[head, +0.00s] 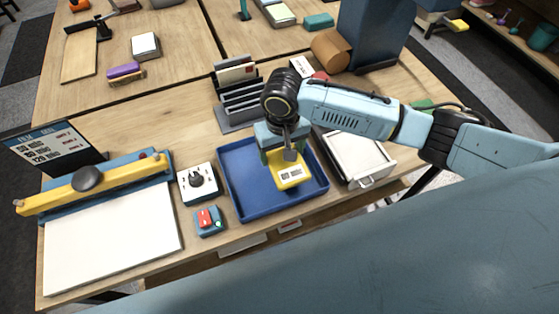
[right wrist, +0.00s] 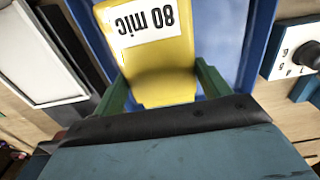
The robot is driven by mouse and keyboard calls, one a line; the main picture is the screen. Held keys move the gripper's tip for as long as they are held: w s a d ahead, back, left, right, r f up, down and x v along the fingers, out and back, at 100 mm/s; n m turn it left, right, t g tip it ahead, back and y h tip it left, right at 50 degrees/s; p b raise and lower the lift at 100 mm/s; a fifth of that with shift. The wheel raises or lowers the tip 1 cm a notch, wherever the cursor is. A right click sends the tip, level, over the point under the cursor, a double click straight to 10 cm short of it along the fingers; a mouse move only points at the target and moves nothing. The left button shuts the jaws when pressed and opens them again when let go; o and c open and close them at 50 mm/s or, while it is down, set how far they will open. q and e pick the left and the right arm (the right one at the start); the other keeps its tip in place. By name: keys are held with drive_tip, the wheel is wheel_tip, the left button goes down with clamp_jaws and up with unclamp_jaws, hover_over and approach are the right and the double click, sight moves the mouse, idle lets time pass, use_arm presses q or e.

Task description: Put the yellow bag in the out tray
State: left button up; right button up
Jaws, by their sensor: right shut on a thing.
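The yellow bag (head: 290,176) carries a white label. In the right wrist view the bag (right wrist: 160,65) shows the label text "80 mic". My right gripper (head: 284,156) is shut on the bag, with its green fingers on either side of it in the right wrist view. The bag is over the blue tray (head: 238,213), inside its outline in the head view. I cannot tell whether the bag touches the tray floor. My left gripper is not in view.
A white drawer unit (head: 357,155) stands right of the tray, and a letter rack (head: 238,105) stands behind it. A dial box (head: 197,183) and a red switch box (head: 208,220) are to its left. A sealer with a yellow bar (head: 90,190) is further left.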

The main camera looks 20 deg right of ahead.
sight(282, 162)
wheel_tip(282, 162, down, 4)
drive_tip(key=shift+f+b, duration=0.25)
drive_tip(key=shift+b, duration=0.05)
drive_tip(key=shift+f, duration=0.15)
drive_tip(key=o, duration=1.1)
drive_tip(key=shift+c, duration=0.2)
wheel_tip(282, 162, up, 12)
drive_tip(key=shift+r+p, duration=0.2)
drive_tip(key=shift+p, duration=0.65)
